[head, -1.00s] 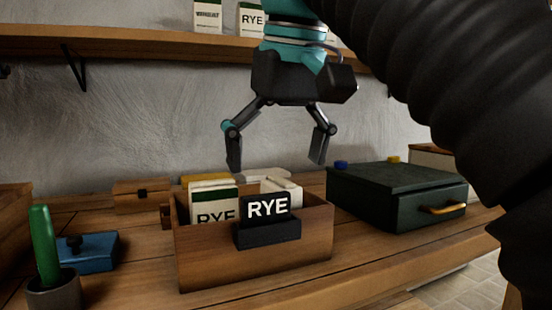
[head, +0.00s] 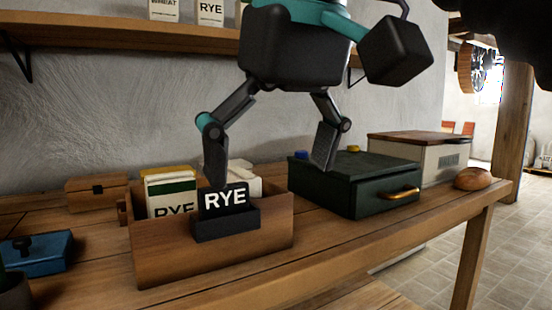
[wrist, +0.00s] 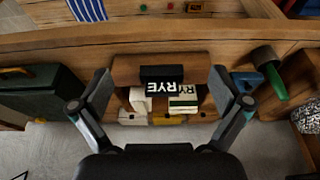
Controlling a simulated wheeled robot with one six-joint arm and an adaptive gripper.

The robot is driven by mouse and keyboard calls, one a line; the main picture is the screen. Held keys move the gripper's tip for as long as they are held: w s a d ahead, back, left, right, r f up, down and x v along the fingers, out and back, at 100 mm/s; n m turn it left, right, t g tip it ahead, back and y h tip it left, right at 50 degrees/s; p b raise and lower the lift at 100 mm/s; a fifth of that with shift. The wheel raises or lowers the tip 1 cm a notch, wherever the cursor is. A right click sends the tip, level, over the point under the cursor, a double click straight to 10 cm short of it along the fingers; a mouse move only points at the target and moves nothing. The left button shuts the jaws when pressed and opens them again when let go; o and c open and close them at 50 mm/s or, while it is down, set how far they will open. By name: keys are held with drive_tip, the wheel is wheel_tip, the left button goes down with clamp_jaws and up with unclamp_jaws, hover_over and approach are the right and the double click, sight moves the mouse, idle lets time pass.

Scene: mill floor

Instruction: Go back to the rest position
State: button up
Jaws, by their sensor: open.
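My gripper (head: 270,165) is open and empty, with its fingers spread wide. In the head view it hangs above and in front of the wooden box (head: 160,262) and the dark green case (head: 340,190). The box holds several packets, one a white and green RYE packet (head: 170,192). A black RYE sign (head: 225,198) sits in a dark holder on the box's front. In the wrist view the box (wrist: 128,70) and sign (wrist: 163,86) lie between the fingers (wrist: 161,92), apart from them. No packet is between the fingertips.
A shelf (head: 120,32) with flour packets runs along the wall above. A blue box (head: 38,252) stands at left on the bench. A bread loaf (head: 473,178) lies at the bench's right end. A wooden post (head: 512,130) and open tiled floor are at right.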

drive_tip(key=w+d+f+m+t, duration=0.1)
drive_tip(key=d+f, duration=0.4)
drive_tip(key=f, duration=0.7)
drive_tip(key=d+f+m+h+p, duration=0.1)
drive_tip(key=d+f+m, duration=0.2)
drive_tip(key=f, duration=0.9)
drive_tip(key=w+d+f+m+t, duration=0.1)
drive_tip(key=d+f+m, duration=0.1)
drive_tip(key=d+f, duration=0.6)
wheel_tip(320, 180, down, 4)
drive_tip(key=shift+w+d+f+t+h+p, duration=0.2)
drive_tip(key=shift+w+f+t+h+p, duration=0.1)
drive_tip(key=shift+w+h+p, duration=0.1)
